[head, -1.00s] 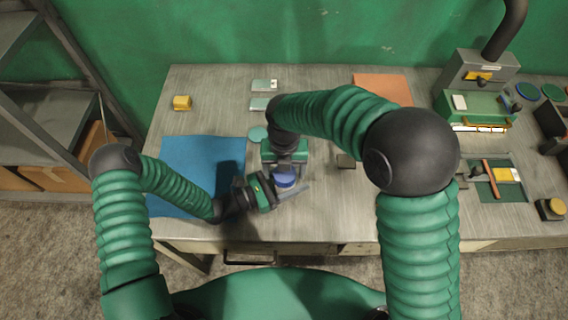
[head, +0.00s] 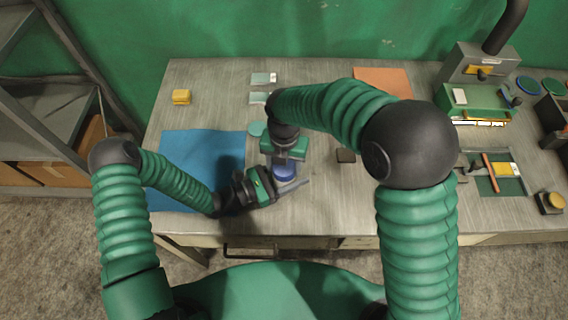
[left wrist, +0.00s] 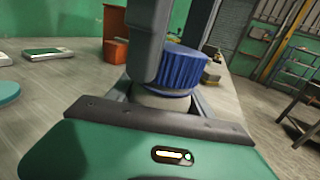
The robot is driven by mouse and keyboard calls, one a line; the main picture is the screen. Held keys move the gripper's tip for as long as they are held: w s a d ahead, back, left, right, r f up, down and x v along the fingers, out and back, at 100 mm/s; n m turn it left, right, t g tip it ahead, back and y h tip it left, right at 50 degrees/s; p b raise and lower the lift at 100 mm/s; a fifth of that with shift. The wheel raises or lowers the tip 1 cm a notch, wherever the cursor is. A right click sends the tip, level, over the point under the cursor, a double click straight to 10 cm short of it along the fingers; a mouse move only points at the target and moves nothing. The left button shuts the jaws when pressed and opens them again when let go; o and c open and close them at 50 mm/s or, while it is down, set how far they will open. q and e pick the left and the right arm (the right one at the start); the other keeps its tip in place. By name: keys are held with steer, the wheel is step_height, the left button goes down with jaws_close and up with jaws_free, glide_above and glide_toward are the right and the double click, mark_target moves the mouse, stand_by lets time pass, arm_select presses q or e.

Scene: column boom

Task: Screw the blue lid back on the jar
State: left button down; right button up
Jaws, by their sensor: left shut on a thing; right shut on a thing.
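The blue ribbed lid (head: 285,173) sits at the top of the jar in the head view. In the left wrist view the lid (left wrist: 184,66) is directly above the pale jar (left wrist: 160,98), and I cannot tell whether the threads are engaged. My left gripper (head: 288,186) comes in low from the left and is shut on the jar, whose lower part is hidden. My right gripper (head: 286,166) reaches down from above and is shut on the lid. One of its dark fingers (left wrist: 150,42) covers the lid's left side in the left wrist view.
A blue mat (head: 195,160) lies left of the jar. A teal disc (head: 257,129) and a small dark block (head: 346,155) are nearby. A green machine (head: 478,100) stands at the right. The bench front edge is close.

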steer(key=m, duration=0.6)
steer(key=shift+a, duration=0.1)
steer(key=m, duration=1.3)
steer(key=shift+a+m, duration=0.1)
steer(key=shift+m, duration=0.2)
steer(key=m, duration=0.7)
steer(key=o, duration=1.5)
steer(key=shift+o, duration=0.2)
